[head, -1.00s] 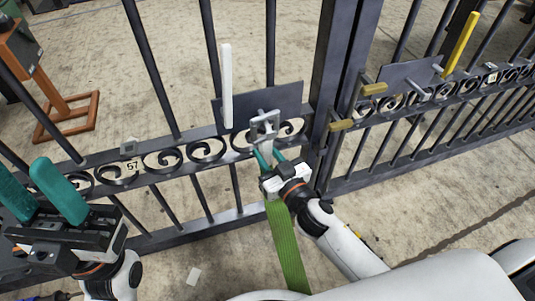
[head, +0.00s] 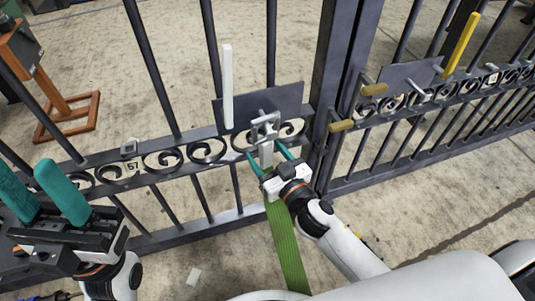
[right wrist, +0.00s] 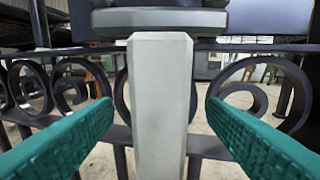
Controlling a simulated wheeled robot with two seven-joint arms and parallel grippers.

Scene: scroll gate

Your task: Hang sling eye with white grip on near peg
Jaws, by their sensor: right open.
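The grey metal sling eye (head: 265,127) is at the near peg (head: 262,113), in front of the dark plate (head: 288,98) on the gate. The peg appears to pass through the eye; exact seating is hard to tell. The white grip (head: 266,154) hangs upright below the eye, and the green strap (head: 287,250) runs down behind my right gripper. My right gripper (head: 267,157) is open, one teal finger on each side of the grip. The right wrist view shows gaps between the grip (right wrist: 161,100) and both fingers. My left gripper (head: 38,190) is open and empty at the left.
A white upright bar (head: 227,86) stands by the plate. The right gate leaf has another plate (head: 408,75), a peg and a yellow bar (head: 461,42). Brass-coloured latch parts (head: 342,126) are near the gate's middle post. An orange stand (head: 65,98) is behind the gate.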

